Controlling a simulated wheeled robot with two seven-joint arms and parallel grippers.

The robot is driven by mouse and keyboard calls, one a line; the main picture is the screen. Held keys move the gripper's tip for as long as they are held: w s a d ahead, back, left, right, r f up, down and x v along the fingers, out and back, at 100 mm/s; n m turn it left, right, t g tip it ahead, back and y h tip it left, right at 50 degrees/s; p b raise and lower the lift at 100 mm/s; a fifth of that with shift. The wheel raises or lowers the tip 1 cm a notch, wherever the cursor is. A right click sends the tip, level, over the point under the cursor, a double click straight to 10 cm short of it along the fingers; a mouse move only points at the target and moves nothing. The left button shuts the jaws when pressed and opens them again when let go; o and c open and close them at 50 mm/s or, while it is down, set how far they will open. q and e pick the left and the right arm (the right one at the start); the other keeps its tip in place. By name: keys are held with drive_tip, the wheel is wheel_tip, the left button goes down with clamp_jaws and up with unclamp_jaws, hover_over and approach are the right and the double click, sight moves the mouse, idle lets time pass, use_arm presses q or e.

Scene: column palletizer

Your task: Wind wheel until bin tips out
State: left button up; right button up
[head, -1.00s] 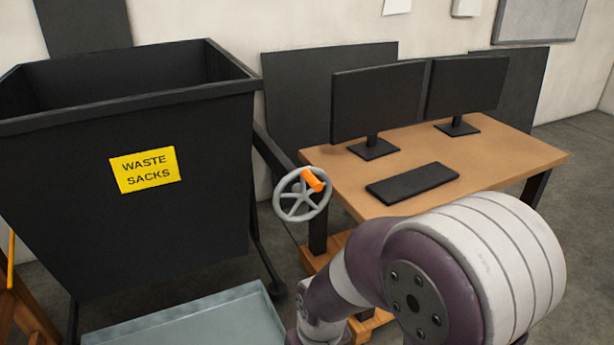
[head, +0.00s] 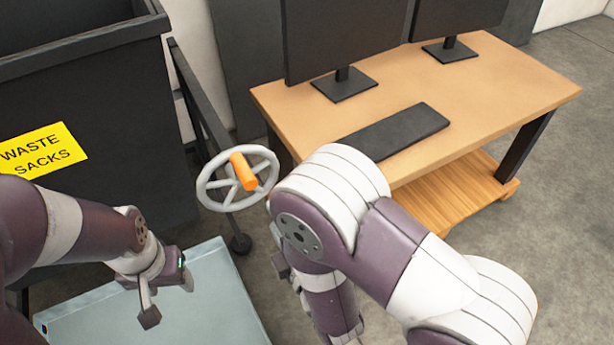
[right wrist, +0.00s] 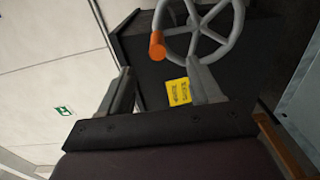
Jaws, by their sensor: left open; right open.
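The black bin (head: 90,100) with a yellow "WASTE SACKS" label (head: 38,152) stands upright at the left in the head view. A grey spoked wheel (head: 206,188) with an orange handle (head: 243,171) is mounted beside its right side. The wheel (right wrist: 232,32) and orange handle (right wrist: 157,46) also show in the right wrist view, beyond the right gripper (right wrist: 160,88), which is open, empty and apart from them. My left gripper (head: 168,300) is open and empty above the pale tray, left of and below the wheel. In the head view the right fingers are hidden behind my right arm.
A wooden desk (head: 500,90) with two monitors (head: 345,35) and a keyboard (head: 393,132) stands right of the wheel. Grey floor is open at the far right.

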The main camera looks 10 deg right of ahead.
sight(246, 175)
drive_tip(key=x, duration=0.6)
drive_tip(key=shift+w+a+r, duration=0.1)
drive_tip(key=shift+a+r, duration=0.15)
drive_tip(key=shift+a, duration=0.2)
drive_tip(key=x, duration=0.6)
drive_tip(key=shift+w+a, duration=0.25)
use_arm(q)
drive_tip(key=shift+s+a+f+b, duration=0.15)
drive_tip(key=shift+s+a+b, duration=0.2)
drive_tip(key=shift+s, duration=0.45)
use_arm(e)
drive_tip(key=shift+w+a+r, duration=0.1)
drive_tip(key=shift+w+a, duration=0.05)
drive_tip(key=shift+w, duration=0.05)
drive_tip(key=c, duration=1.2)
